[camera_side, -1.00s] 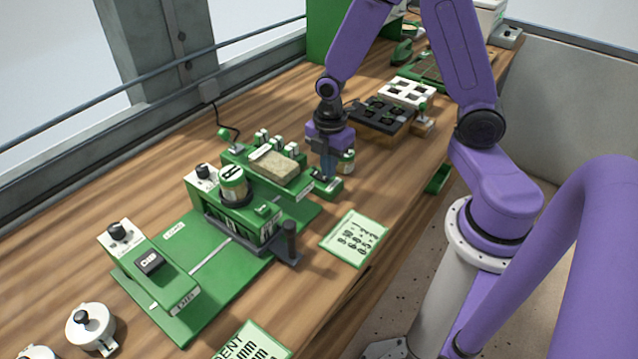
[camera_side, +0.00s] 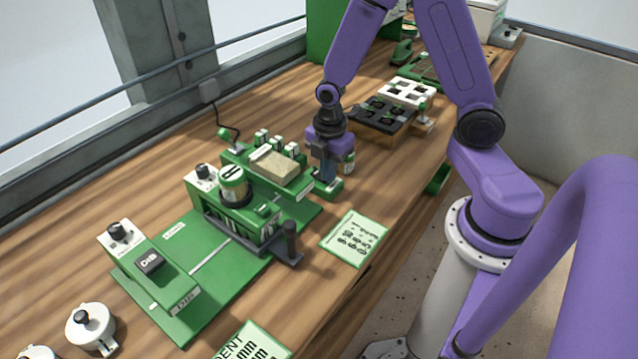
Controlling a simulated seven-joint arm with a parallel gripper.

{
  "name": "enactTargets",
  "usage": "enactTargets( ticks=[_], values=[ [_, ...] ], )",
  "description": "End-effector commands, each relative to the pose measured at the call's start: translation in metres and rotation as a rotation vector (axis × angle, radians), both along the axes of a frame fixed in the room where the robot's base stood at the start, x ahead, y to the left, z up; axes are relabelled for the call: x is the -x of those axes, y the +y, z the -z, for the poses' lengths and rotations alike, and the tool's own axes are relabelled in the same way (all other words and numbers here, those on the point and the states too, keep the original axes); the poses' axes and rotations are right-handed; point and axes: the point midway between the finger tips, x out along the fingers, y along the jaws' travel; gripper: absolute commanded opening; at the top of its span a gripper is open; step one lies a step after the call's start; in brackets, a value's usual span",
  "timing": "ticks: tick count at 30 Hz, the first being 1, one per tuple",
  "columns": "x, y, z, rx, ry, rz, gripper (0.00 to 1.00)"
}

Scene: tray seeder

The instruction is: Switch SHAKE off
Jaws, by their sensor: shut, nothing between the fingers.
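My gripper (camera_side: 326,180) is shut and empty, pointing down at the small green switch box (camera_side: 335,187) at the right end of the green seeder machine. The fingertips are at or just above the top of this box; I cannot tell whether they touch it. The gripper hides part of the box, and I cannot read a SHAKE label or see the switch position.
A black tray (camera_side: 380,116) and a white tray (camera_side: 407,92) stand behind my gripper. A green-bordered card (camera_side: 354,238) lies in front of it. A dark upright handle (camera_side: 290,240) stands at the machine's front. A white lidded pot (camera_side: 88,326) is at the lower left.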

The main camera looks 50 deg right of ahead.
Motion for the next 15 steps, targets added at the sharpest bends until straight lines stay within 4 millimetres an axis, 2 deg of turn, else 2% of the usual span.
enactTargets(
  ticks=[15],
  values=[
    [-0.001, 0.001, -0.031, -0.001, -0.004, 0.0, 0.0]
  ],
)
